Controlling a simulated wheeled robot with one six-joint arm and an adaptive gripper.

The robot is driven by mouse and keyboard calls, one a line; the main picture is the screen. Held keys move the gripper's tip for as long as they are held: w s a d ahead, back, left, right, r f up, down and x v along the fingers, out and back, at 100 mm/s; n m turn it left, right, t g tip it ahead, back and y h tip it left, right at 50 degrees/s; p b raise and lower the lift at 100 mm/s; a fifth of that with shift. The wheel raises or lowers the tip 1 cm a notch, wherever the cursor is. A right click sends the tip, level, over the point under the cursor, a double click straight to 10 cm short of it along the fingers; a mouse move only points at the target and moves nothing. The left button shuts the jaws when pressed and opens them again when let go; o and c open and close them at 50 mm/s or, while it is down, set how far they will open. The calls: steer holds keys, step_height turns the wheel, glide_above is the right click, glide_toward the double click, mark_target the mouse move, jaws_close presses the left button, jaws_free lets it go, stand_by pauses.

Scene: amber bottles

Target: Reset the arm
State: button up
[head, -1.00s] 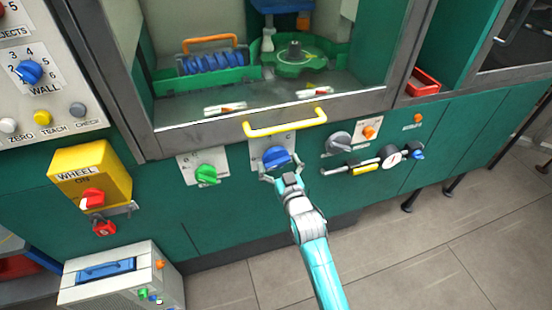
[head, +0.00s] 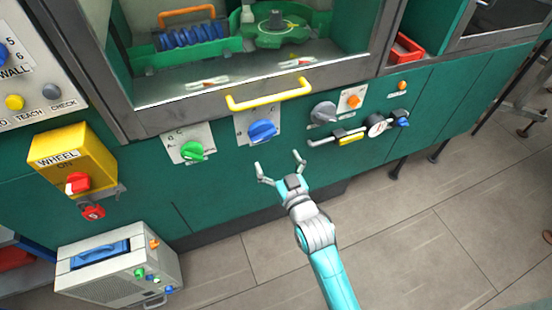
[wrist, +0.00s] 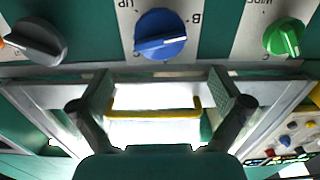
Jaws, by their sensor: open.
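My gripper (head: 280,169) is open and empty in the head view. It hangs in front of the green machine panel, below and slightly right of the blue knob (head: 262,131), apart from it. In the wrist view both fingers of my gripper (wrist: 160,88) are spread wide with nothing between them. The blue knob (wrist: 160,34) shows at the top middle of the wrist view, clear of the fingers.
A yellow handle bar (head: 269,94) runs above the blue knob. A green knob (head: 192,151) is to its left, a grey knob (head: 324,112) to its right. A yellow wheel box (head: 72,157) juts out at left. A grey box (head: 118,265) stands below. Open floor lies right.

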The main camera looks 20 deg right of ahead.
steer(key=s+f+g, duration=0.1)
steer(key=s+f, duration=0.2)
steer(key=s, duration=0.8)
steer(key=s+f+g, duration=0.1)
steer(key=s+f, duration=0.3)
steer(key=s, duration=0.7)
steer(key=s+r, duration=0.2)
steer(key=s, duration=0.8)
steer(key=s+r+g, duration=0.1)
steer(key=s+r, duration=0.2)
steer(key=s, duration=0.6)
steer(key=shift+s+r, duration=0.15)
steer(key=shift+s, duration=0.2)
stand_by(0.6)
